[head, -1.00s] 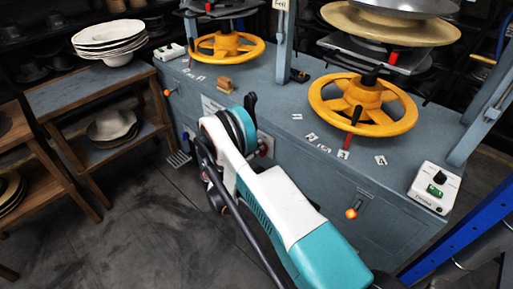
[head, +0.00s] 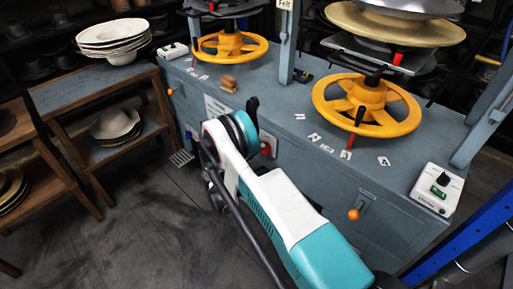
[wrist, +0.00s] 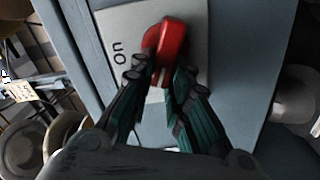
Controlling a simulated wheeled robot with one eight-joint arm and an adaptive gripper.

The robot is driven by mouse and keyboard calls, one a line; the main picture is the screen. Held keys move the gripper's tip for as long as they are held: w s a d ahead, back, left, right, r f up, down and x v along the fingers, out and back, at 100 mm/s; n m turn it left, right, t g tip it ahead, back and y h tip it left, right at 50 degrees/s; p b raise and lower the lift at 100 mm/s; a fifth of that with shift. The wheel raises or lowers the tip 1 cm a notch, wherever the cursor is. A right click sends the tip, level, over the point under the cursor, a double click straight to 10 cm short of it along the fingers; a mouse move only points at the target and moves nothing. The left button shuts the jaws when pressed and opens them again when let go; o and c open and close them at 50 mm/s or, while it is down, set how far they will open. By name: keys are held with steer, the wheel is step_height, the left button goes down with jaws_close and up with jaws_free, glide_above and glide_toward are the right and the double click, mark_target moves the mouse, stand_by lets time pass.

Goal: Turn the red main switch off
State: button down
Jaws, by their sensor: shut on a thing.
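The red main switch (wrist: 168,38) is a red knob on a pale plate (wrist: 198,22) fixed to the blue-grey cabinet. The plate carries the word "On" beside the knob in the wrist view. My gripper (wrist: 161,72) is shut on the near end of the red knob, with one dark-tipped finger on each side. The knob sits slightly tilted in this view. In the head view, my arm hides most of the gripper, and only a bit of the red switch (head: 266,149) shows just right of it.
The press bench (head: 300,98) carries two yellow handwheels (head: 367,105) and a control box (head: 436,188) at its right. An orange knob (head: 353,214) sticks out of the front. A wooden shelf (head: 95,88) with hats stands at left. Floor is open at lower left.

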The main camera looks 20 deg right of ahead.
stand_by(0.4)
steer(key=c, duration=1.5)
jaws_free()
steer(key=shift+a, duration=0.1)
steer(key=v, duration=1.2)
